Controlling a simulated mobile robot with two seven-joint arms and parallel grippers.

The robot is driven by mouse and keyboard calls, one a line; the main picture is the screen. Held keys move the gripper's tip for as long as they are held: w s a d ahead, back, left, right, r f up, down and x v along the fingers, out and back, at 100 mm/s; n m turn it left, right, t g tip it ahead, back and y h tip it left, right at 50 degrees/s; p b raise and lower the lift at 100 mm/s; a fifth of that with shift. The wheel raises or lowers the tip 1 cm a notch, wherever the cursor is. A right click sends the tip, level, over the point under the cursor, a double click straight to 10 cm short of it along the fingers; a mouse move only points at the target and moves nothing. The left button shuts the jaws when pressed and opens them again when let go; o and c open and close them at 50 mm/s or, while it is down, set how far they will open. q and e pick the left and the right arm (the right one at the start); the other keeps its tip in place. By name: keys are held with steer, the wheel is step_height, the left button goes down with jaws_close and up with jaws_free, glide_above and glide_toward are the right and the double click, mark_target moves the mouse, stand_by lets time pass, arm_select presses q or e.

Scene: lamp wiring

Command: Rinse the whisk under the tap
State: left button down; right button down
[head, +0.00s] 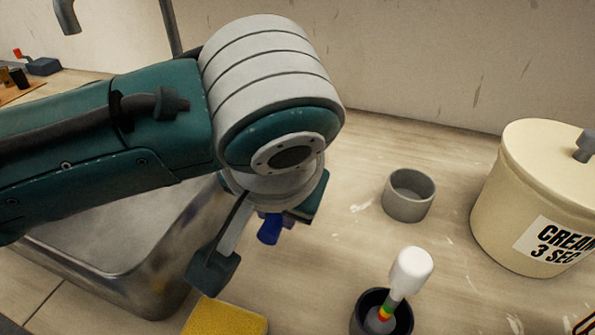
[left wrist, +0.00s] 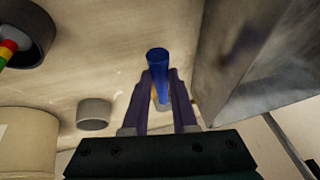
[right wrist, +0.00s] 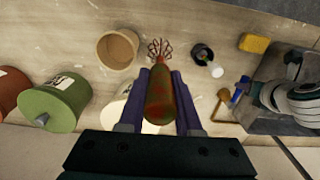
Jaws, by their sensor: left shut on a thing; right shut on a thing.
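The whisk (right wrist: 160,95) has a mottled green and red handle and reddish wire loops. My right gripper (right wrist: 160,78) is shut on its handle, the loops pointing away from the gripper. Thin wire loops at the lower right edge of the head view look like the whisk's. My left gripper (left wrist: 159,80) is shut on a blue cylindrical thing (left wrist: 158,58), beside the sink; its blue end also shows in the head view (head: 270,229). A grey tap spout (head: 67,16) shows at the upper left. The metal sink (head: 150,270) is partly hidden by my left arm.
A grey cup (head: 409,195) and a cream lidded pot (head: 520,205) stand on the counter. A dark cup (head: 372,325) holds a white-headed tool with coloured bands. A yellow sponge (head: 225,319) lies near the sink. A beige bowl (right wrist: 117,48) and a green pot (right wrist: 55,100) stand nearby.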

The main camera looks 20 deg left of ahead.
arm_select(q)
steer(key=shift+r, duration=0.1)
stand_by(0.8)
